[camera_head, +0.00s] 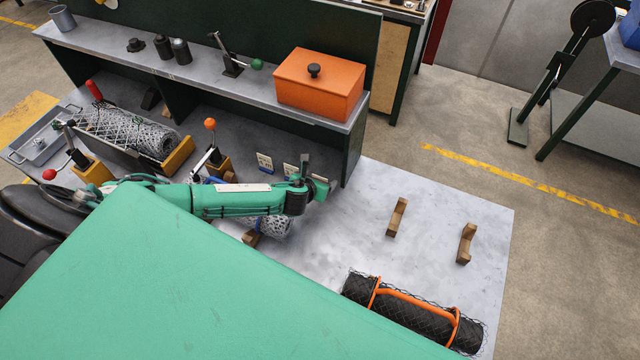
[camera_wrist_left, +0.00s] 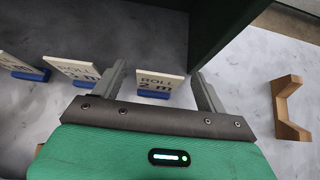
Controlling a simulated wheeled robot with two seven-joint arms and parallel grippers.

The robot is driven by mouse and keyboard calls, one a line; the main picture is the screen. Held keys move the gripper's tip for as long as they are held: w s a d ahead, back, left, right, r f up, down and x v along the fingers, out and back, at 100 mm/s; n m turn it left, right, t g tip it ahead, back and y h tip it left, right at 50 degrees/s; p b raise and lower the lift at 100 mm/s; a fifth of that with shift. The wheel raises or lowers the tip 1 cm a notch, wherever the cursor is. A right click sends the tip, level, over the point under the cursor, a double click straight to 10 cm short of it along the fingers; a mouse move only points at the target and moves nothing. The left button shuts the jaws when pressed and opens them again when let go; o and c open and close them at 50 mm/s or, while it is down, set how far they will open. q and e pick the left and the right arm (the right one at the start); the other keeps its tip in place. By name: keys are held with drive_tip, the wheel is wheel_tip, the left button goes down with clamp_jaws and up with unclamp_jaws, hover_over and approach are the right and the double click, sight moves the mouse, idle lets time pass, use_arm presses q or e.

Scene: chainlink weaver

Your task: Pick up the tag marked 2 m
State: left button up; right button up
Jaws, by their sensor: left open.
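The tag marked 2 m is a small white card reading "ROLL 2 m" on a blue base. In the left wrist view the tag (camera_wrist_left: 158,80) stands upright between my left fingers, with a gap on both sides. In the head view the tag (camera_head: 320,178) is partly hidden by my left gripper (camera_head: 318,174). My left gripper (camera_wrist_left: 162,76) is open and empty. Two similar tags stand to the left in the wrist view, a nearer one (camera_wrist_left: 73,69) and a farther one (camera_wrist_left: 20,64). Their markings are partly cut off or covered. My right gripper is not in view.
A green shelf panel (camera_head: 352,150) rises just behind the tag. An orange lidded box (camera_head: 320,88) sits on the shelf. Wooden cradles (camera_head: 397,217) stand to the right, and a black mesh roll (camera_head: 410,318) lies at the front. The grey tabletop (camera_head: 350,245) between is clear.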

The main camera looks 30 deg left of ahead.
use_arm(q)
drive_tip(key=shift+w+f, duration=0.4)
drive_tip(key=shift+w, duration=0.15)
drive_tip(key=c, duration=1)
drive_tip(key=shift+a, duration=0.1)
drive_tip(key=shift+c, duration=0.2)
